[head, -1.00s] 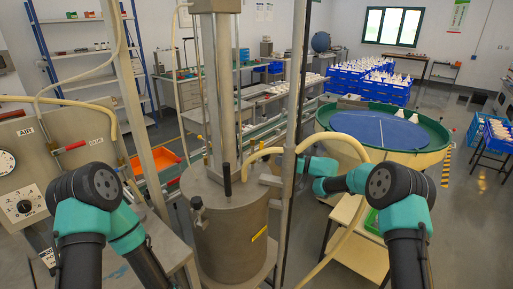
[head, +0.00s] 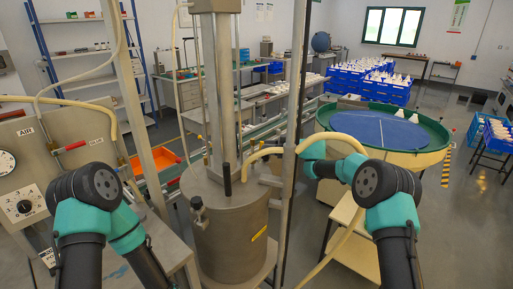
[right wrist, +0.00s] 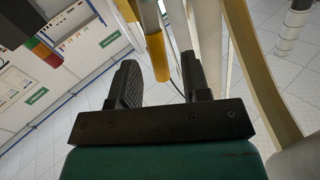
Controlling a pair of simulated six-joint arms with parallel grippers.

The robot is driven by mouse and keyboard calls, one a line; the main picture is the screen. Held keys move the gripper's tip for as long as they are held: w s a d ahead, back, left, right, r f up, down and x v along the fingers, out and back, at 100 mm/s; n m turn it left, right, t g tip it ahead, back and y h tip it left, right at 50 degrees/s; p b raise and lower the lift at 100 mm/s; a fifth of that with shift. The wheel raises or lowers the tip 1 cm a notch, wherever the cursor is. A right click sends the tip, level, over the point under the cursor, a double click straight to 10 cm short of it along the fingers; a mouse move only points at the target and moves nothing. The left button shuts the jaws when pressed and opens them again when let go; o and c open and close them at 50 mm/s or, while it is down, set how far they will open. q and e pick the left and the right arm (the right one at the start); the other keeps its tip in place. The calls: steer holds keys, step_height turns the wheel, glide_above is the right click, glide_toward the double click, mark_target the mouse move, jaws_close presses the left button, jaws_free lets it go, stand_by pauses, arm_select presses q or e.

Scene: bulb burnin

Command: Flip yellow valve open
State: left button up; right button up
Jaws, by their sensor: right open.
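A yellow sleeve (right wrist: 156,57) on a pale rod shows in the right wrist view, beyond my fingers and between their tips. It looks like the yellow valve's handle, but the valve body is not clear. My right gripper (right wrist: 160,64) is open, its two dark fingers apart with nothing seen held between them. I cannot tell whether a finger touches the sleeve. In the head view my right arm reaches in toward the metal post, and its fingers are not clear there. My left gripper is out of view; only my left arm shows.
A steel tank (head: 230,240) stands at the centre, with a metal post (head: 291,130) to its right. A cream hose (head: 345,142) loops by my right arm. A round green-rimmed table (head: 440,135) stands behind. A control panel (head: 45,165) with gauges is at the left.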

steer(key=shift+w+a, duration=0.15)
steer(key=shift+a, duration=0.9)
steer(key=shift+w+a, duration=0.1)
steer(key=shift+a, duration=0.95)
jaws_close()
